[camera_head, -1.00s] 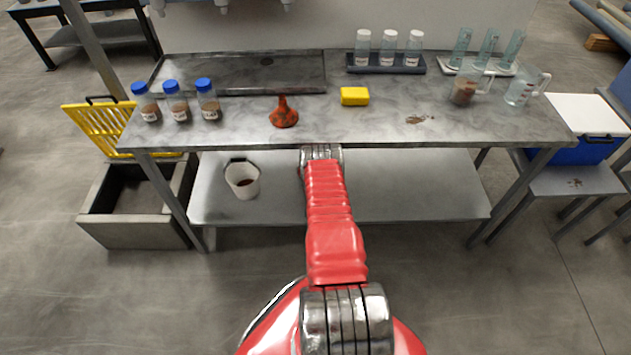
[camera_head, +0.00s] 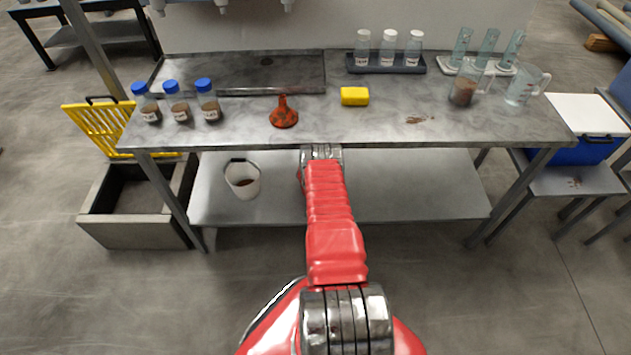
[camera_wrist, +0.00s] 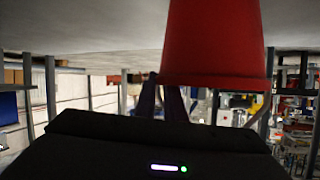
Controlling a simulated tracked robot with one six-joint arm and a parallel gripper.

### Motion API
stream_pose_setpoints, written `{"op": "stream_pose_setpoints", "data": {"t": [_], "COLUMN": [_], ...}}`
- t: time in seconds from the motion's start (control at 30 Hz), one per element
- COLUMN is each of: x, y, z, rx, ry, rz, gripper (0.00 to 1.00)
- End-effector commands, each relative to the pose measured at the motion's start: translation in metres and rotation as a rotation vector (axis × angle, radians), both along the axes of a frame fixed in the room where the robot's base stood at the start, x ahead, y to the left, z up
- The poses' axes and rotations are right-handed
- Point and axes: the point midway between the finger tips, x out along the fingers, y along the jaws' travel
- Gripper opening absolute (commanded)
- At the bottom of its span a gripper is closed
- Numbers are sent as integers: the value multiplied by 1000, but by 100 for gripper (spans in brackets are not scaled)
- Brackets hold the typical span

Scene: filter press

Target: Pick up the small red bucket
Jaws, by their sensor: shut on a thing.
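The small red bucket (camera_wrist: 212,45) fills the upper middle of the wrist view, close to the camera, with its wider end toward the bottom of the picture. My gripper (camera_wrist: 172,98) is shut on it; the dark fingers show beside and below the bucket's lower edge, and their contact is partly hidden. In the head view my red arm reaches toward the bench's lower shelf, and it and the bench top hide the gripper and the red bucket.
A white bucket (camera_head: 242,181) with dark contents stands on the lower shelf (camera_head: 400,190), left of my arm. The shelf's right part looks clear.

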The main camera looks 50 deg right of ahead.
Motion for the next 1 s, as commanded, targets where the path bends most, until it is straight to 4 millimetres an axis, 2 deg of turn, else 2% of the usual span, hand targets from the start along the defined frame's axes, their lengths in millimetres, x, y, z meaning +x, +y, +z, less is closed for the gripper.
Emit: {"op": "stream_pose_setpoints", "data": {"t": [0.67, 0.83, 1.0], "x": [-1, -1, 0], "y": [2, 1, 0], "z": [0, 12, 32], "rx": [6, 3, 2], "ry": [4, 2, 1], "rz": [1, 1, 0], "gripper": [0, 0, 0]}}
